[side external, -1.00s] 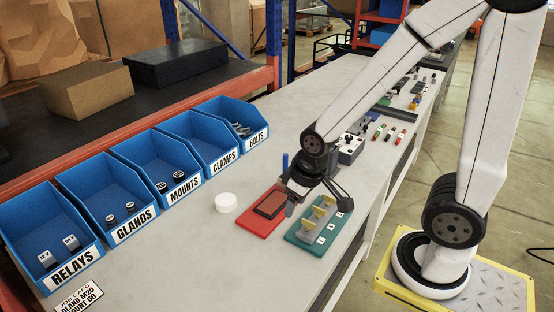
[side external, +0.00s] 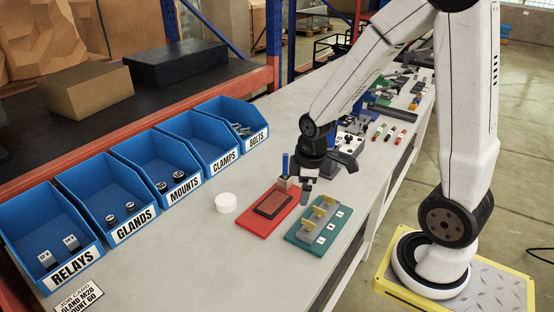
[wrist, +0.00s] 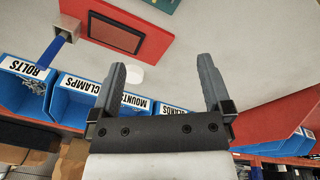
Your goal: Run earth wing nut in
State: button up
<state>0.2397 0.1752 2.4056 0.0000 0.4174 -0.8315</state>
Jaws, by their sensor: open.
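The green board (side external: 299,241) carries several yellowish wing-shaped pieces (side external: 320,214) on a row of posts with small white labels, in the side view. Which one is the earth wing nut I cannot read. My gripper (side external: 306,194) is above the far end of the red plate (side external: 248,217), beyond the green board and apart from the wing pieces. In the wrist view my gripper (wrist: 161,64) has its two fingers wide apart with nothing between them. Only a corner of the green board (wrist: 164,4) shows there, at the top edge; the wing pieces are out of that view.
A blue-handled tool (side external: 285,164) stands in a grey block beside my gripper. A white round puck (side external: 225,204) lies left of the red plate.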

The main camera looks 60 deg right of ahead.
aim_at(329, 200)
jog(key=shift+s+d+f+n+g, duration=0.25)
jog(key=shift+d+f+n, duration=0.5)
jog(key=shift+d+n, duration=1.35)
jog(key=shift+s+d+f+n+g, duration=0.25)
jog(key=shift+d+f+n, duration=0.5)
jog(key=shift+d+n, duration=1.35)
jog(key=shift+s+d+f+n+g, duration=0.25)
jog(key=shift+d+f+n, duration=0.85)
jog(key=shift+d, duration=1.7)
jog(key=shift+w+r+n, duration=0.1)
jog(key=shift+r+n, duration=0.2)
jog(key=shift+f, duration=3.85)
jog(key=c, duration=1.3)
jog(key=shift+m, duration=0.4)
